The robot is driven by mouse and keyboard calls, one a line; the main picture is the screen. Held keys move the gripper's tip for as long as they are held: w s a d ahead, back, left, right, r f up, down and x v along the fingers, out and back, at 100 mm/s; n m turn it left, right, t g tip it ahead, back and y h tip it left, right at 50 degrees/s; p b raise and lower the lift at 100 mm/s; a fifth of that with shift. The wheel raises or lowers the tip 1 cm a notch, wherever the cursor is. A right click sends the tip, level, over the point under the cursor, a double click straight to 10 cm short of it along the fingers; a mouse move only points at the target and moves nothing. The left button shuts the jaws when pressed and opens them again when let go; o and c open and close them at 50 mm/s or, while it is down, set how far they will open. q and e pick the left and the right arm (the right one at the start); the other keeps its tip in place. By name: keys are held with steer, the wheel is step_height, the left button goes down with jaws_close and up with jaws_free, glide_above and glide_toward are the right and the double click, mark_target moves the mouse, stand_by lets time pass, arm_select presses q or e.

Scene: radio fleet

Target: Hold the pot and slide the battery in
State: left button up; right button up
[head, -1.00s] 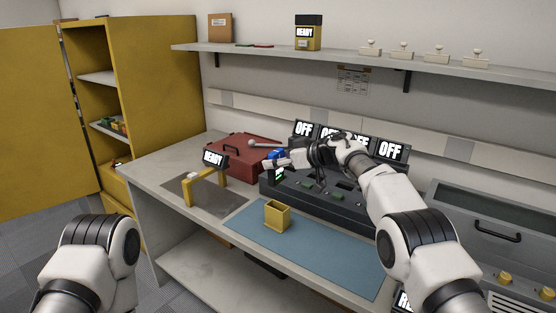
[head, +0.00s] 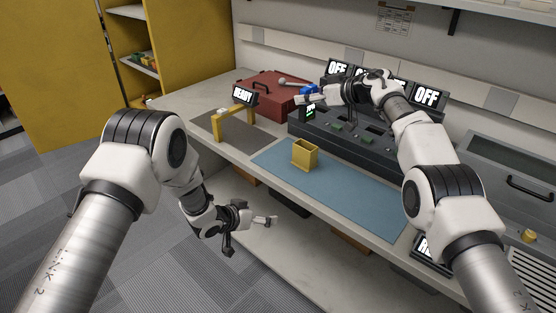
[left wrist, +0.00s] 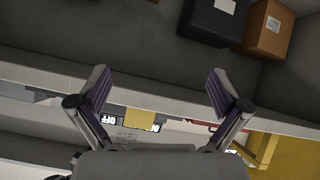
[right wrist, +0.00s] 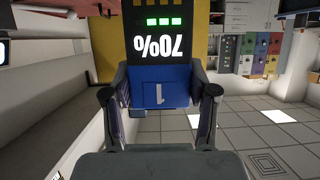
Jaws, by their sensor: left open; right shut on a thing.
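The pot (head: 305,155), a yellow open-topped box, stands upright on the blue mat (head: 345,187). My right gripper (head: 312,98) is shut on the battery (head: 308,90), near the left end of the dark charger block. The battery has a blue end and a black part; the right wrist view shows the battery (right wrist: 163,88) between the fingers, with "70%" and green bars. In the head view its blue end is up; I cannot tell whether it touches the charger. My left gripper (head: 252,233) is open and empty, below and in front of the table edge, apart from the pot.
The charger block (head: 350,140) with several OFF signs stands behind the mat. A yellow frame with a READY sign (head: 241,95) stands left of the pot, near a red toolbox (head: 276,90). The mat around the pot is clear. A lower shelf (head: 262,258) runs under the table.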

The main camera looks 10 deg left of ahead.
mark_target(301, 157)
arm_select(q)
steer(key=w+d+r+m, duration=0.1)
steer(key=w+r, duration=0.1)
steer(key=r, duration=0.2)
steer(key=w+d+r+m+t+h, duration=0.1)
steer(key=w+d+r, duration=0.1)
steer(key=r, duration=0.3)
steer(key=w+d+r+m+t+h, duration=0.1)
steer(key=w+d+r, duration=0.1)
steer(key=w+r, duration=0.2)
steer(key=shift+w+r, duration=0.25)
steer(key=shift+r, duration=0.3)
steer(key=x, duration=1.1)
steer(key=shift+w+d+f, duration=0.1)
steer(key=shift+w+f, duration=0.1)
steer(key=shift+w, duration=0.1)
steer(key=c, duration=1.2)
steer(key=shift+o, duration=0.2)
